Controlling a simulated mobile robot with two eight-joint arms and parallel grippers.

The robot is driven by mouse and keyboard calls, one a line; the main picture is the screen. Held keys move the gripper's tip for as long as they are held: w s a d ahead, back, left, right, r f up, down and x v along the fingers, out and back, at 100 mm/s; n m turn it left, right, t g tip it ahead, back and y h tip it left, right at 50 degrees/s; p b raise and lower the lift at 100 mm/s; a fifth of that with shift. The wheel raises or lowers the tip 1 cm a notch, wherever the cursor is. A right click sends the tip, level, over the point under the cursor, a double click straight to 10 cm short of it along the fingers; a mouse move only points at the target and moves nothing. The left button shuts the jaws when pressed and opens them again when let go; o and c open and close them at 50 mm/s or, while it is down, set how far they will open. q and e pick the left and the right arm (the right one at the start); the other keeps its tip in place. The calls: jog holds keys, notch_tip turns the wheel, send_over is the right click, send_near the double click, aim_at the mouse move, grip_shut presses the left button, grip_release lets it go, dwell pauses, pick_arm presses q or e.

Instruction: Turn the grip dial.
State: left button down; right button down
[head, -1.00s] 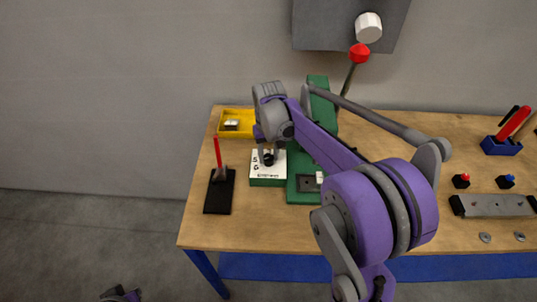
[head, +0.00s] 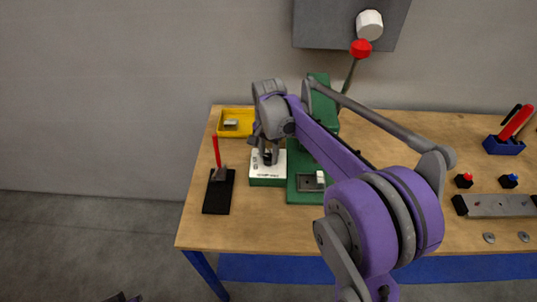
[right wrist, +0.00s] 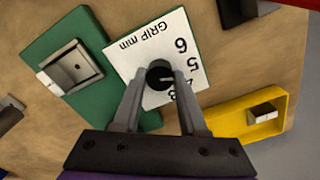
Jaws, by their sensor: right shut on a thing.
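The plate tops a green block (head: 267,182) on the bench. A pale pointer mark on the knob points roughly toward the 5. My right gripper (right wrist: 160,80) is shut on the knob, a finger on either side, and hides part of the lower numbers. It also shows from above in the head view (head: 267,157). My left gripper is not clearly visible; only a dark scrap shows at the bottom left edge.
A yellow tray (head: 236,134) with a small metal piece stands behind the dial. A black base (head: 218,197) with a red-handled lever (head: 216,152) is close on its left. A green fixture (head: 306,192) stands close on its right. The front of the bench (head: 240,229) is clear.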

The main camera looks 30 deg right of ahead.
aim_at(268, 157)
jog(key=m, duration=0.5)
jog(key=shift+m, duration=0.3)
dwell(0.4)
jog(key=shift+c, duration=2.2)
grip_release()
notch_tip(268, 157, up, 11)
jog(key=shift+f, duration=0.1)
jog(key=s+a+f+n+t, duration=0.2)
jog(key=s+a+f+n, duration=0.1)
jog(key=s+n, duration=0.3)
jog(key=s+a+f+n+t, duration=0.1)
jog(key=s+a+f+n, duration=0.3)
jog(key=s+f+n, duration=0.2)
jog(key=s+a+f+n+t, duration=0.2)
jog(key=s+a+f+n, duration=0.1)
jog(key=s+n, duration=0.3)
jog(key=shift+s+a+f+t, duration=0.15)
jog(key=shift+s+f, duration=0.2)
jog(key=shift+s, duration=0.35)
jog(key=shift+s+a+f+t, duration=0.15)
jog(key=shift+s+f, duration=0.15)
jog(key=shift+s, duration=0.35)
